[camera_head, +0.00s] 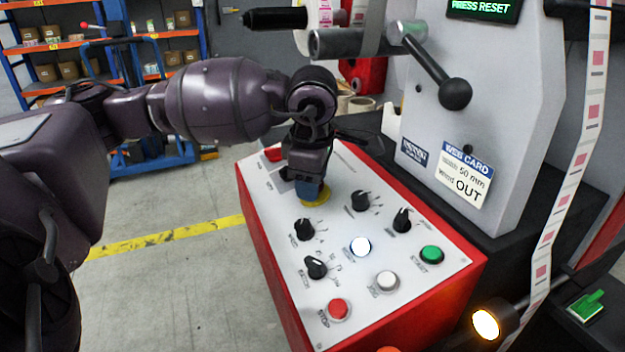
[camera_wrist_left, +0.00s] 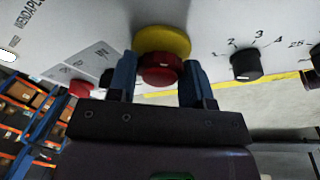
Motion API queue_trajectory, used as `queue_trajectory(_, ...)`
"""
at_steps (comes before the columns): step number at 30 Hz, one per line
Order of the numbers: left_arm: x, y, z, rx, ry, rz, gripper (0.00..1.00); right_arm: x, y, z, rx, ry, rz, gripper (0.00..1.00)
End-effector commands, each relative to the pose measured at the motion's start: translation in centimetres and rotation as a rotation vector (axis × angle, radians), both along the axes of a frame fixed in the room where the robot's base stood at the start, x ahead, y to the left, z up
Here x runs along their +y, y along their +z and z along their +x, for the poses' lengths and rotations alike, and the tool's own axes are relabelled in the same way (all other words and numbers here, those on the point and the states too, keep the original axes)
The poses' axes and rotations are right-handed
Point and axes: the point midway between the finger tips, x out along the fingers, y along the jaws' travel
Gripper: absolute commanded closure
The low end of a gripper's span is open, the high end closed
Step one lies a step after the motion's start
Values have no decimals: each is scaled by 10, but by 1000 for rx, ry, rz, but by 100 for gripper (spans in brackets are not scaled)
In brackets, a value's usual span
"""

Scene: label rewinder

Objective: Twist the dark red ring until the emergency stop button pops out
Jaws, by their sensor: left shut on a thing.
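The emergency stop button (camera_wrist_left: 158,60) is a red knob on a round yellow base (camera_wrist_left: 165,38), with the dark red ring (camera_wrist_left: 160,77) around it. In the head view only part of the yellow base (camera_head: 318,200) shows on the white panel; the knob and ring are hidden behind my gripper. My left gripper (camera_head: 309,190) points down at it. In the left wrist view its blue fingers (camera_wrist_left: 160,72) stand on both sides of the red ring and are shut on it. Whether the button is in or out cannot be told. My right gripper is not in view.
The red control box (camera_head: 265,255) carries several black knobs, a green button (camera_head: 431,254), a lit white button (camera_head: 360,246) and a red button (camera_head: 338,309). Another red button (camera_head: 273,154) sits behind my gripper. A crank handle (camera_head: 440,70) stands at the upper right.

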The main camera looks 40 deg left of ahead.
Motion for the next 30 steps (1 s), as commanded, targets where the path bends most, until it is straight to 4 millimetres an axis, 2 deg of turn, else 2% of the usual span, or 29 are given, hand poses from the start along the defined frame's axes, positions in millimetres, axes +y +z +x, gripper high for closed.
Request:
queue_trajectory(17, -1, -1, 0, -3, -39, 7, 78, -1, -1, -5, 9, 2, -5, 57)
queue_trajectory(18, -1, -1, 0, -3, -39, 7, 51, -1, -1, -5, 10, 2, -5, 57)
queue_trajectory(22, -1, -1, 0, -3, -38, 8, 31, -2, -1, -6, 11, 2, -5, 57)
queue_trajectory(23, -1, -1, 0, -3, -38, 8, 28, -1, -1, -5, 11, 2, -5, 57)
queue_trajectory(30, 0, 0, 0, -4, -38, 9, 28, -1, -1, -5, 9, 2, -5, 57)
